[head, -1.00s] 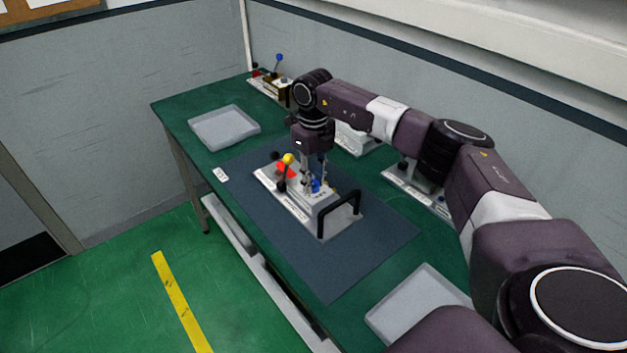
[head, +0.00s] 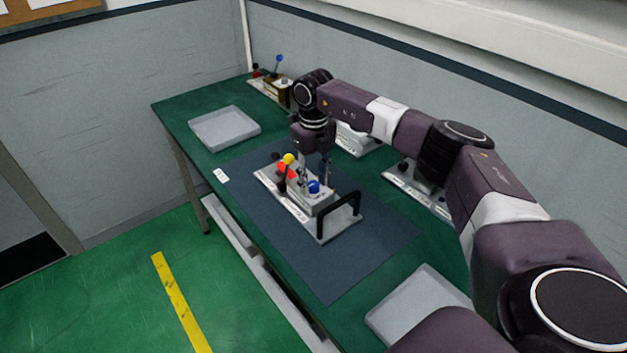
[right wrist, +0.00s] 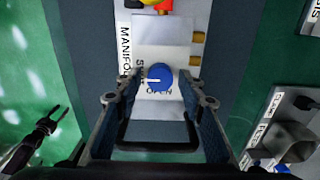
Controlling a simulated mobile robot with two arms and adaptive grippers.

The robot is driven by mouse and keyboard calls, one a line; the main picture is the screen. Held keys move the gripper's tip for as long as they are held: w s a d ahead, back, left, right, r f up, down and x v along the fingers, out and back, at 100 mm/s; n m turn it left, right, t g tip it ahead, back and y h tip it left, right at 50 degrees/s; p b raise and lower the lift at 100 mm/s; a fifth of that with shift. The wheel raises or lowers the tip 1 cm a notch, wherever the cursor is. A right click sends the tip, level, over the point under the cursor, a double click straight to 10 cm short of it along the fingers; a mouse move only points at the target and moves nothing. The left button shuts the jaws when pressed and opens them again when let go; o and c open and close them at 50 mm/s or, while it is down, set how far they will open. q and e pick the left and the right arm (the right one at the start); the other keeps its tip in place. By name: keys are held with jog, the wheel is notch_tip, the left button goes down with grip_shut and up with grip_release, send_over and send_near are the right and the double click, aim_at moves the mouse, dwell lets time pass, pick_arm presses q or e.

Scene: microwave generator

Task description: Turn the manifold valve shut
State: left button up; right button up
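The manifold unit (head: 318,232) is a light grey plate with a box on it, on the dark mat. Its blue valve knob (head: 314,187) also shows in the right wrist view (right wrist: 160,77). There, the knob's white line points left, toward the "SHUT" lettering; "OPEN" lies below the knob. My right gripper (right wrist: 160,100) is open, its two fingers on either side of the knob and apart from it. In the head view my right gripper (head: 315,168) hangs just above the box. A dark pronged shape (right wrist: 45,125) at the left of the wrist view may be my left gripper; its opening is unclear.
A black handle (head: 340,212) rises from the near end of the unit. A yellow-tipped lever (head: 288,159) and red part stand on its far end. Grey trays lie at the far left (head: 224,128) and near right (head: 418,305). Other devices line the wall side.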

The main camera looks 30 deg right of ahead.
aim_at(314, 184)
jog(key=shift+r, duration=0.1)
notch_tip(314, 184, up, 12)
dwell(0.6)
jog(key=shift+f, duration=0.2)
dwell(0.3)
